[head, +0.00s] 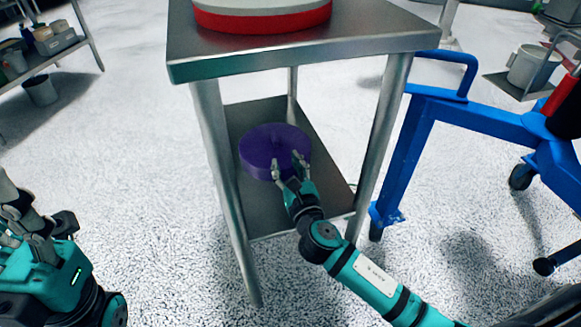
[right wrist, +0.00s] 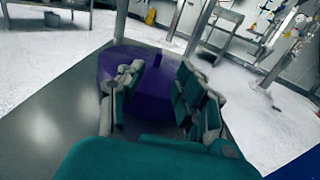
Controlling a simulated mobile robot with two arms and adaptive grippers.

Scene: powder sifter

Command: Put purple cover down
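The purple cover (head: 262,142) is a thick round disc with a small raised handle on top. It appears to lie flat on the lower metal shelf (head: 325,178) of the steel table. My right gripper (head: 287,164) is at the cover's near edge, with its two fingers spread over the top and nothing between them. In the right wrist view, the cover (right wrist: 165,80) lies under and beyond the open fingers (right wrist: 160,90), and its handle stands clear of them. My left gripper (head: 38,215) is at the lower left, away from the table, and its finger opening is unclear.
The table top (head: 370,35) is above the shelf and carries a red and white round object (head: 262,15). Table legs stand close on both sides of my right arm. A blue wheeled frame (head: 470,115) stands to the right. Open floor lies to the left.

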